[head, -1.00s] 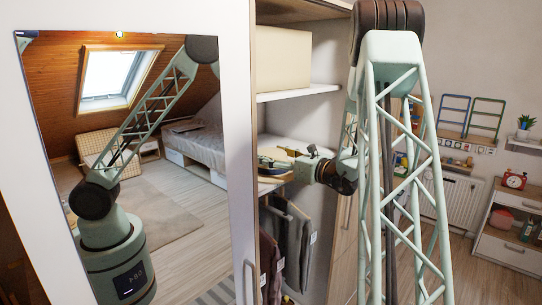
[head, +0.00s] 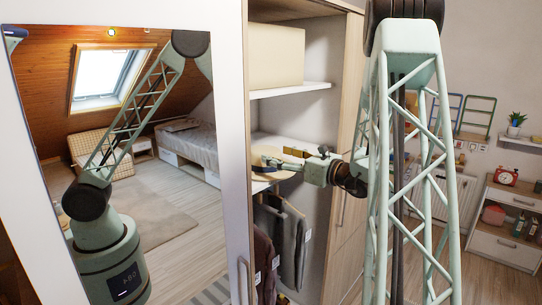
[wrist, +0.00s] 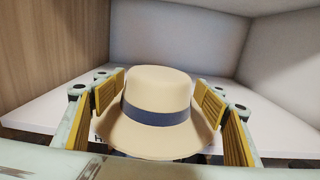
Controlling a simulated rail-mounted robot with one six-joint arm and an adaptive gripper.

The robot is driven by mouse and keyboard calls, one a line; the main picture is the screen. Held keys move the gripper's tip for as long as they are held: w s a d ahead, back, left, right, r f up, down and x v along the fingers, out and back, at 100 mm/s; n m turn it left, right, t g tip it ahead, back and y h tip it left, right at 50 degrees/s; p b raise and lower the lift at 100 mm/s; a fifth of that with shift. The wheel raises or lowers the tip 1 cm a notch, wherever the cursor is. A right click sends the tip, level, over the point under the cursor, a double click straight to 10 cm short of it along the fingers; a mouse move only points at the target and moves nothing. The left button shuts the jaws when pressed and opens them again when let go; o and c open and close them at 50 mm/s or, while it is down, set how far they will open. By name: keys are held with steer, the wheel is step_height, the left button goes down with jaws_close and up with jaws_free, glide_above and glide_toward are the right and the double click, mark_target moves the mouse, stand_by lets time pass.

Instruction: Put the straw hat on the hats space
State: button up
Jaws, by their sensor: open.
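The straw hat (wrist: 158,90) is cream with a dark blue band, upright, brim down, on the white shelf (wrist: 48,112) inside the wardrobe. Its near brim dips behind the lower edge of my gripper's body in the wrist view. My gripper (wrist: 160,86) is open, its yellow-padded fingers spread left and right of the crown, with gaps to it.
A beige box (head: 288,55) sits on the upper shelf (head: 292,90). Clothes (head: 283,240) hang below the hat's shelf. A mirrored door (head: 130,150) stands left, and a wooden panel (head: 347,130) stands at the right of the opening. Shelf surface behind the hat is clear.

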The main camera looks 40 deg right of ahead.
steer(key=shift+s+d+b, duration=0.15)
steer(key=shift+s+d, duration=0.05)
steer(key=shift+s, duration=1.1)
steer(key=shift+s+d+b, duration=0.15)
steer(key=shift+s+d, duration=0.05)
steer(key=shift+s, duration=1.1)
steer(key=shift+a, duration=0.15)
